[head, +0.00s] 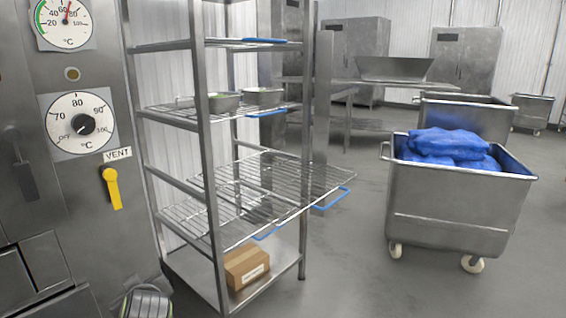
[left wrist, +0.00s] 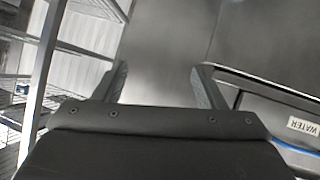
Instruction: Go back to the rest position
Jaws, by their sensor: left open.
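My left gripper (left wrist: 160,78) shows in the left wrist view with its two dark fingers spread wide apart. It is open, and nothing shows between the fingers. Beyond them is a plain grey surface. A panel with a WATER label (left wrist: 304,127) and a blue strip lies to the right of the fingers, and rack shelves lie to the left. I cannot make out my left gripper for certain in the head view. My right gripper is in neither view.
A steel rack (head: 206,180) holds metal pans (head: 262,97) and a cardboard box (head: 246,268). A control panel with a yellow VENT lever (head: 111,188) stands at left. A wheeled bin (head: 450,205) holds blue bags (head: 446,143). Floor between rack and bin is clear.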

